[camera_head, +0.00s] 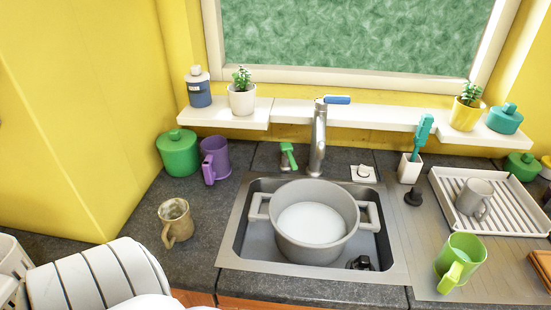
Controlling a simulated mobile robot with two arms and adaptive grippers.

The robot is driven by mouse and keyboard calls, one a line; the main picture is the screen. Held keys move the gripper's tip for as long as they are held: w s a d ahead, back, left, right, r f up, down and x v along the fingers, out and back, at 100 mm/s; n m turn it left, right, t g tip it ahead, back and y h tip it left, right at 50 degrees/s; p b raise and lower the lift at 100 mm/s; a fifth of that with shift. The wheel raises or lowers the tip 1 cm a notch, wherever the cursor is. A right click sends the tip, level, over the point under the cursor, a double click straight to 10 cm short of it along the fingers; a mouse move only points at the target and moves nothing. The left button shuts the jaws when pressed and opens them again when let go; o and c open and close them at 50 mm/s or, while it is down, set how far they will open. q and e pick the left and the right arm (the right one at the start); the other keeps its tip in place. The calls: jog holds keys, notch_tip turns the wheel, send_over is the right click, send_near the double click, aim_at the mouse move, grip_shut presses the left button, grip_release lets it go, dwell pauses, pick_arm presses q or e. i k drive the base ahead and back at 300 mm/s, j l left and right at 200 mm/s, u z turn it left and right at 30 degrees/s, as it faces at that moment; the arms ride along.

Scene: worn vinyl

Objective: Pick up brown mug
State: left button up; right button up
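The brown mug (178,230) stands upright on the dark counter left of the sink, with its handle toward the lower left. It looks worn and tan-brown, and its top is open. Nothing is touching it. Neither of my grippers shows in the head view.
A grey pot (283,228) sits in the sink (234,254). A purple mug (216,161) and a green lidded jar (179,155) stand behind the brown mug. A striped white rounded item (95,278) is at the lower left. A green mug (462,261) stands right of the sink.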

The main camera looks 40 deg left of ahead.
aim_at(174, 215)
jog(key=u, duration=1.1)
